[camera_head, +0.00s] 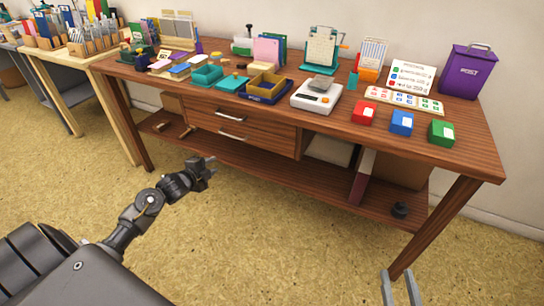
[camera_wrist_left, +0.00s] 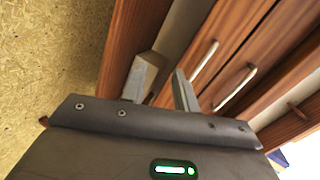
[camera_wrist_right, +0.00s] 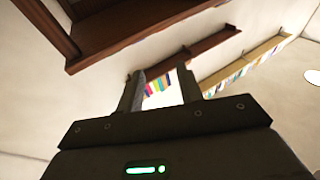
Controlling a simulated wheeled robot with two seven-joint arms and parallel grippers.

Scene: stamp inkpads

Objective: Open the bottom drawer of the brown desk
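The brown desk (camera_head: 330,118) has two stacked drawers under its top, both shut. The bottom drawer (camera_head: 268,142) has a silver bar handle (camera_head: 234,135); the top drawer's handle (camera_head: 232,117) is just above it. My left gripper (camera_head: 211,166) is in front of and below the drawers, apart from them. In the left wrist view its fingers are apart and empty, with the bottom handle (camera_wrist_left: 204,60) and top handle (camera_wrist_left: 235,88) beyond them. My right gripper (camera_head: 401,286) is near the desk's front right leg, fingers apart and empty.
The desktop carries inkpads, a scale (camera_head: 317,95), colored boxes (camera_head: 401,122) and a purple post box (camera_head: 467,70). A lower shelf (camera_head: 280,182) runs under the drawers. A second table (camera_head: 75,65) stands at left. The floor before the desk is clear.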

